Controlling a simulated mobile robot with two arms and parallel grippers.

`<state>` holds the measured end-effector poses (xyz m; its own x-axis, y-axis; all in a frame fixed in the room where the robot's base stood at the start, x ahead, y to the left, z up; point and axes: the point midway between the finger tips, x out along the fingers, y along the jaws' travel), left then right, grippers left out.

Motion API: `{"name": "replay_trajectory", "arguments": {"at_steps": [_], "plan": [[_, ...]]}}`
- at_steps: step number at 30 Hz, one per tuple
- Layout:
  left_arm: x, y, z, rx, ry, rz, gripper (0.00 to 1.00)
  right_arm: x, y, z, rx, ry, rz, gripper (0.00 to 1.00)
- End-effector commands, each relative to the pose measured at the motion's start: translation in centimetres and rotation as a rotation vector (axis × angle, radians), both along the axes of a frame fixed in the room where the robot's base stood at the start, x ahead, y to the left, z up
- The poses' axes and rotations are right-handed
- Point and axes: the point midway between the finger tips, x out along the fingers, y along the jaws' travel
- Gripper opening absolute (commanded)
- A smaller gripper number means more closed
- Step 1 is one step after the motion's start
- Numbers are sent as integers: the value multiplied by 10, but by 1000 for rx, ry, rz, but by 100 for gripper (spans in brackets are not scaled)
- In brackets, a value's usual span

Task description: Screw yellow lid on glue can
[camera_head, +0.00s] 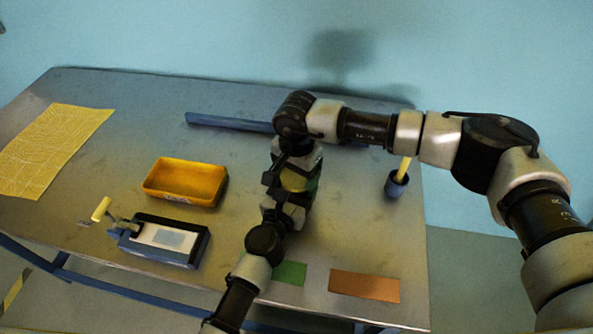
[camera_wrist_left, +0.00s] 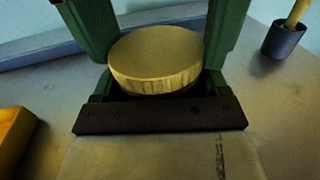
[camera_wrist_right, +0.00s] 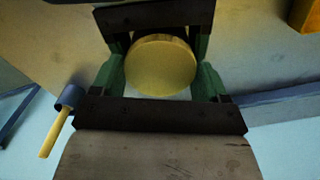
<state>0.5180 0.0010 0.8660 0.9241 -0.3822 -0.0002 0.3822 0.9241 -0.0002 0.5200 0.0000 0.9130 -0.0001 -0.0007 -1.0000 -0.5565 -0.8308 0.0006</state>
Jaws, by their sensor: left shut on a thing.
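The round yellow lid (camera_wrist_left: 155,58) sits level between my left gripper's green fingers (camera_wrist_left: 160,65), above a dark part mostly hidden under it. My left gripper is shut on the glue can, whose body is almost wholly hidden. In the head view the yellow lid (camera_head: 295,181) shows only partly between the two grippers. In the right wrist view the lid (camera_wrist_right: 160,65) lies between my right gripper's green fingers (camera_wrist_right: 161,80), one on each side. Whether they press on the lid I cannot tell. Whether the lid is seated or threaded I cannot tell.
A yellow tray (camera_head: 187,182), a dark-framed box (camera_head: 165,240) and a patterned yellow sheet (camera_head: 50,150) lie left of the grippers. A dark cup with a yellow stick (camera_head: 397,185) stands right. A blue bar (camera_head: 225,123) lies behind. Green and brown (camera_head: 365,286) pieces lie in front.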

Motion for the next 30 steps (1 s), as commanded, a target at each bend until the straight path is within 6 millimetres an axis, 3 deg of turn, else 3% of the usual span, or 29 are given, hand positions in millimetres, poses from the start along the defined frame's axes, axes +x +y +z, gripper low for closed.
{"name": "replay_trajectory", "arguments": {"at_steps": [13,14,18,26,30], "plan": [[0,-1,0,0,0,-1,8,0,0,0,1,-1,-146,46],[0,-1,0,0,0,-1,8,0,0,0,1,-1,-146,79],[0,-1,0,0,0,-1,8,0,0,0,1,-1,-145,100],[0,0,0,-1,0,-1,8,0,0,2,1,-1,-145,100],[0,0,0,-1,0,-1,8,1,0,17,2,-4,-145,100]]}}
